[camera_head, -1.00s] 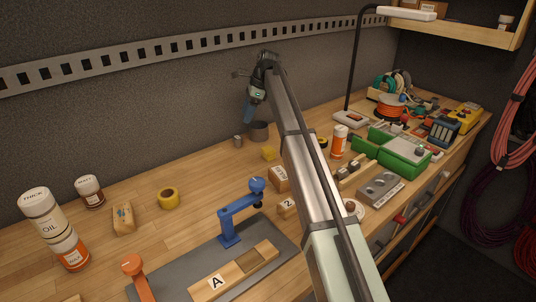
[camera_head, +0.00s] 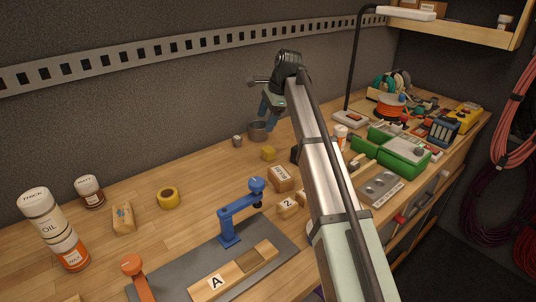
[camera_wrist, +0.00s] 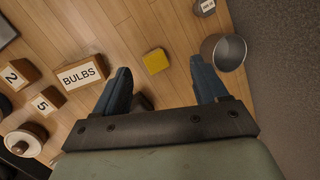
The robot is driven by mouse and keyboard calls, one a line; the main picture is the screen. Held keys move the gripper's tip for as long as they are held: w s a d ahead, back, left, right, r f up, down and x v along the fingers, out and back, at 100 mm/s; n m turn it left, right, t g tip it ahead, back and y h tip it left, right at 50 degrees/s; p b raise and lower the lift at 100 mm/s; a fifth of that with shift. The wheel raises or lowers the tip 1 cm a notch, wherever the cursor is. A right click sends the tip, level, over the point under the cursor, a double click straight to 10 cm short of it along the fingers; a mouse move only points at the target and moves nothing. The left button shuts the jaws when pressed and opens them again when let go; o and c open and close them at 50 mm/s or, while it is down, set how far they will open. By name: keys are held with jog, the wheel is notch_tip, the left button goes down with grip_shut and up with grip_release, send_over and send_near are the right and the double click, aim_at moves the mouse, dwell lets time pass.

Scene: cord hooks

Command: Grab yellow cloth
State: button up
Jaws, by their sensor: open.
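The yellow cloth (camera_head: 268,153) is a small folded square lying on the wooden bench, left of my arm. In the wrist view the yellow cloth (camera_wrist: 155,61) lies flat between and ahead of my two blue fingers. My gripper (camera_head: 266,113) is above the bench, over the back part near the grey metal cup. In the wrist view my gripper (camera_wrist: 163,82) is open, with nothing between its fingers, and is apart from the cloth.
The metal cup (camera_wrist: 223,52) stands close by the right finger, with a small grey canister (camera_wrist: 204,7) beyond. A BULBS box (camera_wrist: 81,75) sits near the left finger. Numbered blocks (camera_wrist: 18,74) lie further left. The grey wall borders the bench at right.

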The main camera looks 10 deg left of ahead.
jog(key=s+d+n, duration=0.2)
jog(key=n, duration=0.2)
jog(key=n+t+h, duration=0.1)
jog(key=n+t, duration=0.1)
jog(key=n, duration=1.5)
send_near(268, 149)
jog(key=x, duration=0.5)
jog(key=shift+w+a+r, duration=0.1)
jog(key=shift+a, duration=0.1)
jog(key=shift+x, duration=2.65)
jog(key=shift+d, duration=0.2)
jog(key=shift+c, duration=0.3)
jog(key=c, duration=1)
